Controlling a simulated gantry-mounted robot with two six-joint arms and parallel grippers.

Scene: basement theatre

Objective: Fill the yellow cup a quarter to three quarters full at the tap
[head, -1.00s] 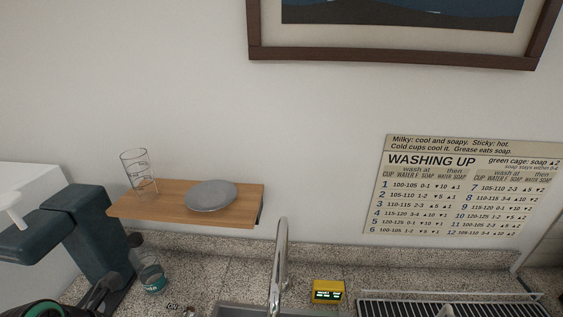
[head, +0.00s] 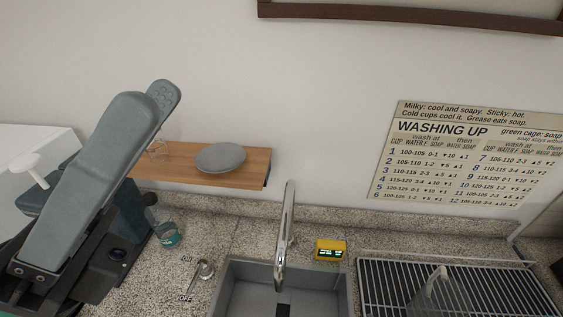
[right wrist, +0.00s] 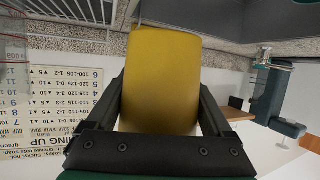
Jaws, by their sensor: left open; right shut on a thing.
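The yellow cup (right wrist: 162,80) fills the middle of the right wrist view, its side towards the camera. My right gripper (right wrist: 163,100) is shut on it, one finger on each side. The inside of the cup is hidden, so its fill cannot be told. The cup and right gripper do not show in the head view. The tap (head: 286,225) arches over the grey sink (head: 238,295); no water stream is visible. A lever (head: 204,270) marked ON and OFF is left of the sink. My left gripper (head: 152,105) is open and empty at the left, in front of the shelf.
A wooden shelf (head: 255,176) holds a grey plate (head: 221,157) and a partly hidden glass (head: 158,148). A glass with a teal band (head: 169,236) stands on the counter. A yellow display box (head: 330,250) is behind the sink. A wire rack (head: 385,285) lies right.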

